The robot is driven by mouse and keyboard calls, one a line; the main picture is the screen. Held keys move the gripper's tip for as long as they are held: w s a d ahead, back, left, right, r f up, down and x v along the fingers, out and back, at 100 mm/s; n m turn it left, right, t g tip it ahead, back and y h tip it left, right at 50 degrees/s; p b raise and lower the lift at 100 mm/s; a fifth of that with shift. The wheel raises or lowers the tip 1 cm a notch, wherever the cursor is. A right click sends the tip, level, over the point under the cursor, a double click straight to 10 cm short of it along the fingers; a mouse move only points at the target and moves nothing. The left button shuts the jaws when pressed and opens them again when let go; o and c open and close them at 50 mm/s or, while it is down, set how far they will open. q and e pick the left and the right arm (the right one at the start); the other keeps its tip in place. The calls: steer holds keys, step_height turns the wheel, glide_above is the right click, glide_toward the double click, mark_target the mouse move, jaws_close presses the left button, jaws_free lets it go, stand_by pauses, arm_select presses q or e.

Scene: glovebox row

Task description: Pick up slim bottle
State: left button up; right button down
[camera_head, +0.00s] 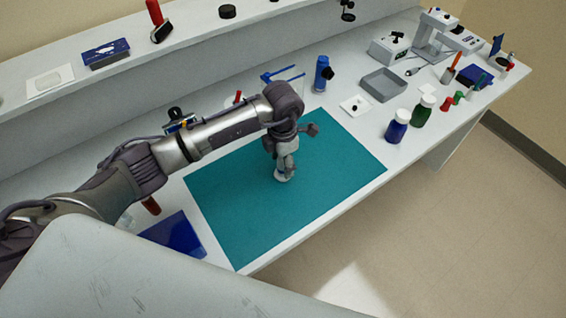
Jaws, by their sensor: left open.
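My left gripper (285,166) points down over the teal mat (240,205) and is open. A small whitish thing (282,177) shows right at its fingertips, low over the mat; the gripper hides most of it, and I cannot tell whether it is the slim bottle or whether the fingers touch it. Two other bottles stand upright right of the mat: a blue one with a white cap (397,128) and a green one with a white cap (423,110). Both are well apart from the gripper. My right gripper is not in view.
A grey tray (383,85), a white dish (355,105) and a blue upright item (322,74) stand behind the mat. A dark blue flat item (175,236) lies at its left. Several small tools and a white instrument (437,36) fill the far right. The mat's right part is clear.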

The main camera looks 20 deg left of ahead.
arm_select(q)
steer(key=c, duration=1.2)
jaws_close()
